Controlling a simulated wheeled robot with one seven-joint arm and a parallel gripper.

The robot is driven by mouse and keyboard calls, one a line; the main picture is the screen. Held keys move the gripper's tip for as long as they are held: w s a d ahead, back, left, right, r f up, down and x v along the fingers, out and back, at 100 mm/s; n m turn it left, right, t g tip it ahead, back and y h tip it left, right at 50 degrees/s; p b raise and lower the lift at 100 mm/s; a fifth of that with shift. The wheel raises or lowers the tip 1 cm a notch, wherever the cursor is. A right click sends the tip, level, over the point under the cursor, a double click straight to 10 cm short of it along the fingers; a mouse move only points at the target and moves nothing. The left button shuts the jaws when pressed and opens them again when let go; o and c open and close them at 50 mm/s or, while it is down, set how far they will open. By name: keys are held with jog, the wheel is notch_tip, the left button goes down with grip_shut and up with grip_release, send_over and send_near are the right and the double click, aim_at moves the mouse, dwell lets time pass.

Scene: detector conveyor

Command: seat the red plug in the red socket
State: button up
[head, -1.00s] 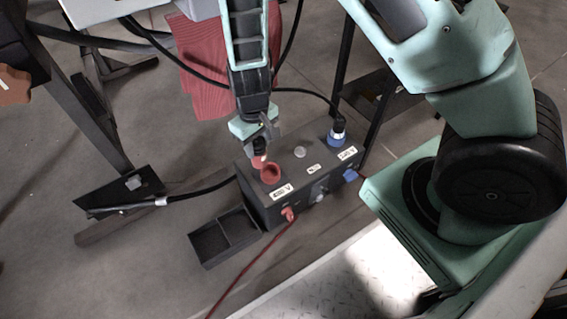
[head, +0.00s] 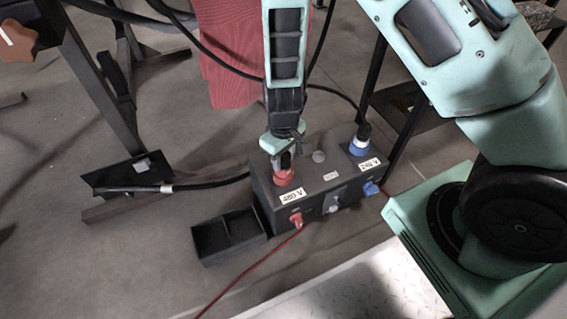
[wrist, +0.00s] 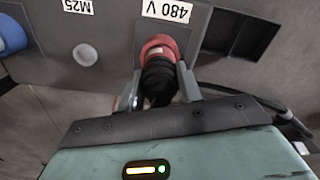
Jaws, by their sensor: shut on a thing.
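The red socket (head: 284,181) is on top of the dark box, behind the 480 V label. It also shows in the wrist view as a red ring (wrist: 160,42). My gripper (head: 284,158) is directly above it in the head view. In the wrist view my gripper (wrist: 160,90) is shut, with a finger on each side of the plug's black ribbed body (wrist: 160,76). The plug's front end meets the red ring and is hidden there. I cannot tell how deep it sits, or where the plug's red ends and the socket's begins.
The dark box (head: 330,207) stands on the floor with a blue connector (head: 360,146) at its 240 V end. A black two-part tray (head: 228,235) adjoins its left side. A red cable (head: 252,267) runs from its front. A black metal stand (head: 98,90) is at left.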

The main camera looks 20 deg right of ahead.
jog(key=shift+f, duration=0.45)
jog(key=shift+r, duration=0.1)
jog(key=o, duration=1.2)
